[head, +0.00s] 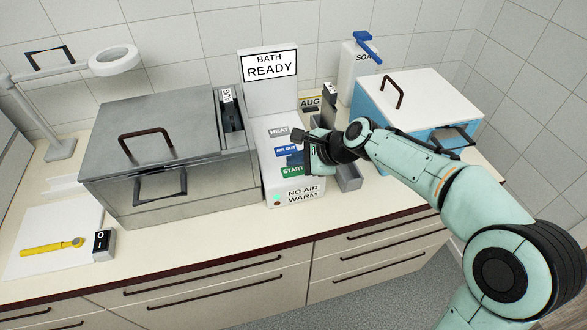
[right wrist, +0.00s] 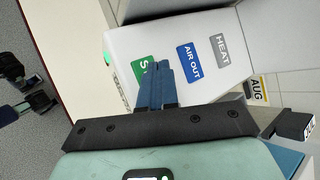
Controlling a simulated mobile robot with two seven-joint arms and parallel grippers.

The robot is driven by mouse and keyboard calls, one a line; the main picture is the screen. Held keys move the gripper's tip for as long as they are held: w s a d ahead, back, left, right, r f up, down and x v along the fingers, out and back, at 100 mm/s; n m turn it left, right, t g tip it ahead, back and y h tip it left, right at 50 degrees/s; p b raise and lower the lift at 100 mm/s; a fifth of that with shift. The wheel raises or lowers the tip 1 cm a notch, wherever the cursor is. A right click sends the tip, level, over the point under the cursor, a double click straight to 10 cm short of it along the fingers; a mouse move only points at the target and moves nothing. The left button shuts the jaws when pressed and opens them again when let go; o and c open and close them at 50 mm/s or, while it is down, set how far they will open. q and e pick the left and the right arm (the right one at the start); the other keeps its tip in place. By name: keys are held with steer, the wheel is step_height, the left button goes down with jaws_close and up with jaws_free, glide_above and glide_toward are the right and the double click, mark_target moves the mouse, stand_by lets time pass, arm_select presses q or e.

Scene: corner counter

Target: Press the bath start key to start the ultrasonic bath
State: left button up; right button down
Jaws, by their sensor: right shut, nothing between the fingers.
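The ultrasonic bath is a grey metal tank (head: 165,150) with a closed lid; its white control panel (head: 262,160) stands at its right side under a sign reading BATH READY (head: 269,66). The green START key (head: 291,171) is lowest of the keys, below the blue AIR OUT key (head: 284,151) and the grey HEAT key (head: 279,132). My right gripper (head: 296,160) is shut and empty, its tips over the panel near START and AIR OUT. In the right wrist view the blue fingers partly cover START (right wrist: 142,67); whether they touch it I cannot tell.
A label (head: 302,194) below the keys reads NO AIR WARM, beside small green and red lights. A blue box with a white lid (head: 400,95) and a soap bottle (head: 357,70) stand right. A switch (head: 103,244) and a yellow tool (head: 50,246) lie at front left.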

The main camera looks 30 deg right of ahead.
mark_target(296, 172)
steer(key=shift+f, duration=0.1)
stand_by(0.7)
arm_select(q)
steer(key=shift+s+f, duration=0.1)
steer(key=shift+f, duration=0.1)
arm_select(e)
steer(key=shift+f, duration=0.35)
arm_select(q)
steer(key=shift+f+b, duration=0.3)
steer(key=shift+b, duration=0.2)
arm_select(e)
steer(key=shift+f, duration=0.45)
arm_select(q)
steer(key=shift+w+r+p, duration=0.25)
steer(key=shift+r+p, duration=0.7)
arm_select(e)
steer(key=shift+r, duration=0.9)
steer(key=shift+r+p, duration=0.6)
steer(key=shift+r, duration=0.05)
step_height(296, 172, up, 4)
steer(key=p, duration=0.3)
arm_select(q)
steer(key=r, duration=0.1)
steer(key=w+r, duration=0.1)
steer(key=r, duration=0.1)
steer(key=w+r, duration=0.1)
steer(key=r, duration=0.1)
arm_select(e)
steer(key=shift+f, duration=0.15)
